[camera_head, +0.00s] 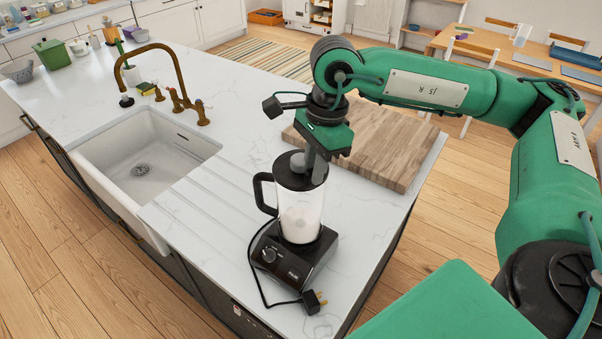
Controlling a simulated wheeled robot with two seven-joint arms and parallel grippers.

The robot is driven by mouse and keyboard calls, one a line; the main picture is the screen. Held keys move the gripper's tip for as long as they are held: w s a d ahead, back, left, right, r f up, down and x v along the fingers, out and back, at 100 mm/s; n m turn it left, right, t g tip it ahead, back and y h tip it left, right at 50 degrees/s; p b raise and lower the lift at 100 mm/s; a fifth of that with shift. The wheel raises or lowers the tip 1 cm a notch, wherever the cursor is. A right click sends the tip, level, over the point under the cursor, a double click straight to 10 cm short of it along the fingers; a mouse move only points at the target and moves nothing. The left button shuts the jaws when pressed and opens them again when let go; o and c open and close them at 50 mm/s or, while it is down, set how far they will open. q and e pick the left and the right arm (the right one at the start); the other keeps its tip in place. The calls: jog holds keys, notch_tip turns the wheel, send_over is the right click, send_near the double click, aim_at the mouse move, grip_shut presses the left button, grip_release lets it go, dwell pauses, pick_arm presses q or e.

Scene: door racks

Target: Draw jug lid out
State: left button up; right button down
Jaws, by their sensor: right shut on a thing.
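A blender stands on the white island counter. Its clear jug (300,215) holds something whitish and sits upright on the dark base (293,258), with a black handle on the left. The dark jug lid (288,172) is at the top of the jug. My right gripper (316,170) reaches down from above and is shut on the lid at the jug's top. Its fingers hide part of the lid, and I cannot tell whether the lid is seated or slightly raised. My left gripper is not in view.
A wooden board (385,145) lies behind the blender, under my right arm. A sink (145,155) with a brass tap (180,90) is at the left. A cable with a plug (312,301) lies before the base. Counter between sink and blender is clear.

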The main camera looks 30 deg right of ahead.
jog(key=shift+r+p, duration=0.55)
jog(key=shift+r, duration=1.1)
